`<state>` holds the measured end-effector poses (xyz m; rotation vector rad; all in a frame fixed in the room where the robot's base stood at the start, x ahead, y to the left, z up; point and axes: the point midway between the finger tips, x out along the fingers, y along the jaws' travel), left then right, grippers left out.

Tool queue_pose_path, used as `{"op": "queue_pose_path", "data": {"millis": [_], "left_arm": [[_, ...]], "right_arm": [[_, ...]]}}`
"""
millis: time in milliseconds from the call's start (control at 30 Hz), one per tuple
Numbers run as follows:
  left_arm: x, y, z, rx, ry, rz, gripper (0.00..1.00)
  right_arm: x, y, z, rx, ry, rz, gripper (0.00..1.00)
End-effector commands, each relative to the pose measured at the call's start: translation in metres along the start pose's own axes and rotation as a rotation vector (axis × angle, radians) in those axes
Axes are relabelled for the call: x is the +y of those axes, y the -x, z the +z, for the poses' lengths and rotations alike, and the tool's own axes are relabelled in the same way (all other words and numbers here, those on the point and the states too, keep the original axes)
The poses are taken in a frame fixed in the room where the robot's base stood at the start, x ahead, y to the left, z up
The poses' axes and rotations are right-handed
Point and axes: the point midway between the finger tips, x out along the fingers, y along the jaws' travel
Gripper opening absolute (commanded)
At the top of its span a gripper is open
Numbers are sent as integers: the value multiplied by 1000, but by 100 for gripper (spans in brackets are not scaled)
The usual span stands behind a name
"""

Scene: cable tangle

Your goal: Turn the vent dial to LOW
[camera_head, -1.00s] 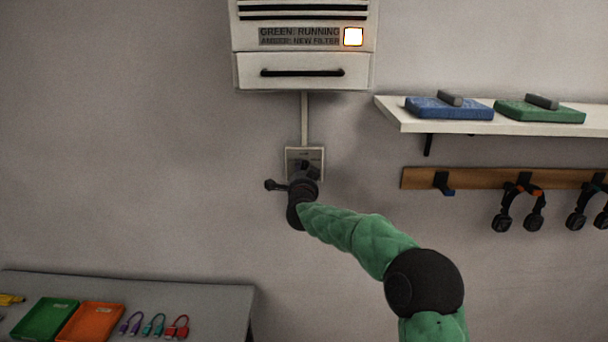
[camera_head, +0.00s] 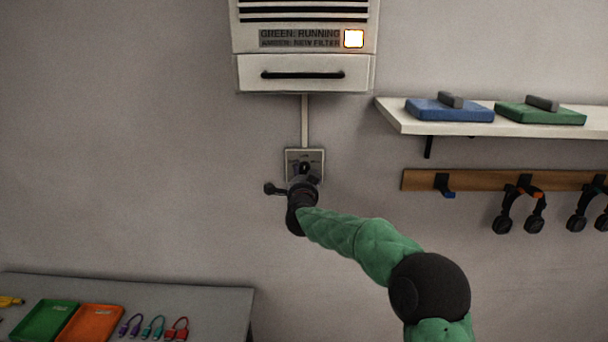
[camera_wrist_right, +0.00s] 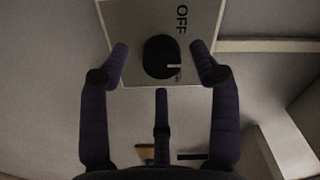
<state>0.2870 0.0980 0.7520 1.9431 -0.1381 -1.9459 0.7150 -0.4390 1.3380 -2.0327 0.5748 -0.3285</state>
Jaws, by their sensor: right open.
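The vent dial is a dark round knob (camera_wrist_right: 160,57) on a pale square plate (camera_wrist_right: 141,20) on the wall. In the right wrist view its white pointer mark lies at its right side, and the word OFF is printed on the plate at the upper right of the knob. In the head view the plate (camera_head: 291,156) sits below the vent unit, partly hidden by my right gripper (camera_head: 304,178). My right gripper (camera_wrist_right: 160,64) is open, with fingers on either side of the knob and gaps between them and it. My left gripper is out of view.
The vent unit (camera_head: 305,72) hangs above with a lit amber lamp (camera_head: 353,38). A shelf (camera_head: 410,119) and a hook rail (camera_head: 470,181) with headphones are at the right. A grey table (camera_head: 220,300) with trays and short cables is at lower left.

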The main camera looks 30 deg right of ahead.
Motion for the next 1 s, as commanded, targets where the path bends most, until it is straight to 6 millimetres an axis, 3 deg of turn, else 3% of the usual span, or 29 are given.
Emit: {"op": "queue_pose_path", "data": {"millis": [400, 600, 1000], "left_arm": [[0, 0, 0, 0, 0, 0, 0], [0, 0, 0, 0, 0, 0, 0], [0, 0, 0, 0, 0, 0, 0]], "right_arm": [[-1, 71, 0, -1, -1, -2, 63], [0, 97, 0, -2, -1, -1, 63], [0, 108, 0, 0, -1, 0, 63]]}}
